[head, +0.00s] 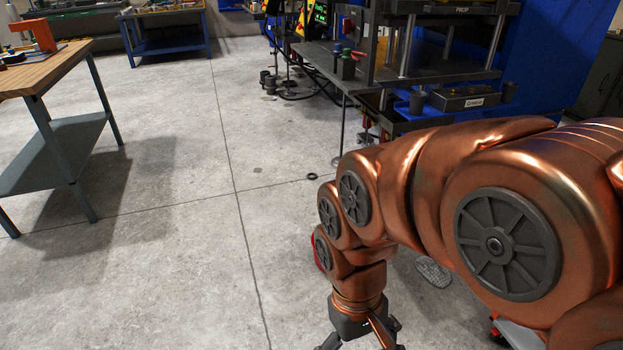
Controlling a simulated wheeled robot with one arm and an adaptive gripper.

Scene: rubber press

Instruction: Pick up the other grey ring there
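A small dark ring (312,176) lies flat on the concrete floor near the middle of the head view, left of my arm. From here it looks dark grey or black. I cannot make out a second ring clearly. My gripper (357,341) points down at the bottom edge, well nearer to me than the ring and apart from it. Its upper finger links show on both sides, but the fingertips are cut off by the frame. I cannot see whether it holds anything.
A wooden-topped workbench (48,69) stands at left. A press (440,70) with a dark metal table stands at upper right. A grey oval patch or object (433,272) shows on the floor beside my arm. A blue bench (167,46) stands far back. The middle floor is clear.

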